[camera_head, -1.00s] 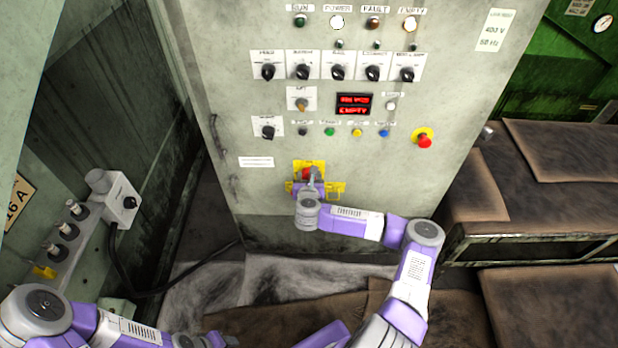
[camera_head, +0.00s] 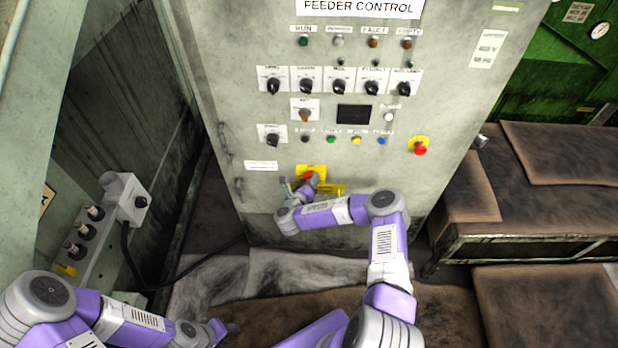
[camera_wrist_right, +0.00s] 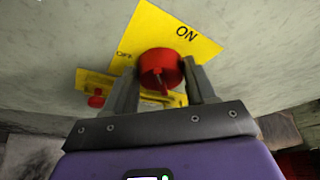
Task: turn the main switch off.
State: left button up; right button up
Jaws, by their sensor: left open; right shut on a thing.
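The main switch is a red knob (camera_wrist_right: 160,66) on a yellow plate (camera_wrist_right: 200,36) marked ON and OFF. It is low on the grey feeder control cabinet, and the knob also shows in the head view (camera_head: 309,174). My right gripper (camera_wrist_right: 163,84) is shut on the red knob, one finger on each side. In the head view the gripper is tilted at the knob. The cabinet's display (camera_head: 353,114) is dark, and the indicator lamps above look unlit. My left gripper (camera_head: 230,328) is low in the head view, away from the cabinet; its fingers are hard to make out.
A red emergency stop button (camera_head: 420,149) sits at the cabinet's right. Rows of selector knobs (camera_head: 340,87) are above the switch. A second yellow plate with a small red part (camera_wrist_right: 97,98) is just below the switch. A grey socket box (camera_head: 131,201) stands at left.

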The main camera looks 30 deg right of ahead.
jog(key=n+h, duration=0.1)
jog(key=n, duration=0.1)
jog(key=n+h, duration=0.1)
jog(key=n, duration=0.2)
jog(key=f+n+h+b, duration=0.1)
jog(key=n, duration=0.1)
jog(key=shift+w+a+t+h, duration=0.15)
jog(key=shift+t+h, duration=0.15)
jog(key=shift+h, duration=0.1)
jog(key=shift+n, duration=0.4)
jog(key=o, duration=1)
jog(key=p+v, duration=0.2)
jog(key=v, duration=0.5)
jog(key=shift+a+f, duration=0.1)
jog(key=shift+a, duration=0.1)
